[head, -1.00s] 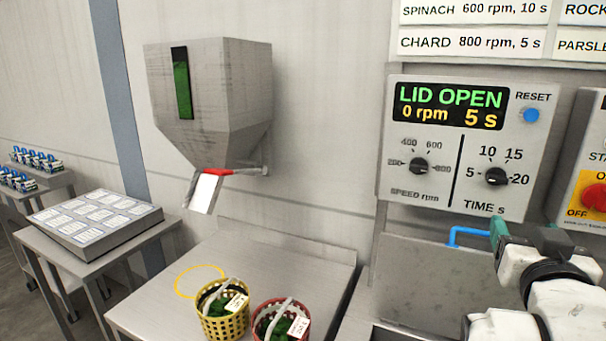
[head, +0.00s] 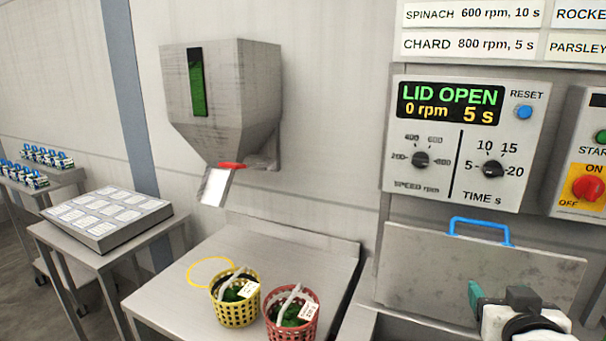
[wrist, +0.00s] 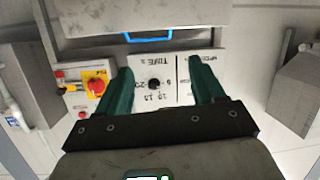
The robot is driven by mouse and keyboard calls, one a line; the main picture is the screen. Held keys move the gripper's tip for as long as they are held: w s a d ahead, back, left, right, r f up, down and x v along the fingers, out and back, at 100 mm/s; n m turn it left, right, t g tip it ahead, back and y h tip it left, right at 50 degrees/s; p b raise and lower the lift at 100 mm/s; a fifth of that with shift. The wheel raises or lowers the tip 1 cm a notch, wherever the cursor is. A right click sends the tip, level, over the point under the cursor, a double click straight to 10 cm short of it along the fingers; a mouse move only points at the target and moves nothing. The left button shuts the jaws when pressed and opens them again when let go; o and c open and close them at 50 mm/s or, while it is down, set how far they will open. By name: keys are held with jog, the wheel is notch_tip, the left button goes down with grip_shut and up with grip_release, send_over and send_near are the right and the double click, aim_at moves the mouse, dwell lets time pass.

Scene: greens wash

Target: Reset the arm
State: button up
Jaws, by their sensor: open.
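My gripper (wrist: 160,75) is open and empty in the wrist view, its two green fingers apart with the control panel (wrist: 154,92) showing upside down between them. In the head view, my gripper (head: 475,292) is low at the right, in front of the grey lid (head: 420,262). The lid stands raised against the wall, with a blue handle (head: 480,226) along its top edge. The gripper is below the handle and apart from it in the picture. The panel display (head: 450,104) reads LID OPEN, 0 rpm, 5 s.
A yellow basket (head: 236,312) and a red basket (head: 303,330), both with greens, stand on the metal table (head: 190,310). A hopper (head: 222,95) hangs above it. A red switch (head: 587,188) is at the right. A label board (head: 108,222) lies at the left.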

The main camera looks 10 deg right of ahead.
jog(key=s+a+f+n+g+y, duration=0.1)
jog(key=s+a+f+g+y, duration=0.3)
jog(key=f, duration=0.6)
jog(key=s+f+n+g, duration=0.2)
jog(key=s+f, duration=0.4)
jog(key=f, duration=0.5)
jog(key=s+a+f+g+y, duration=0.1)
jog(key=s+a+f+g, duration=0.1)
jog(key=s+f, duration=0.4)
jog(key=s+a+f+n+g+y, duration=0.1)
jog(key=s+a+f+g+y, duration=0.1)
jog(key=s, duration=0.7)
notch_tip(320, 180, down, 4)
jog(key=shift+s+a+r+g, duration=0.1)
jog(key=shift+s+a+g, duration=0.25)
jog(key=shift+a+g, duration=0.6)
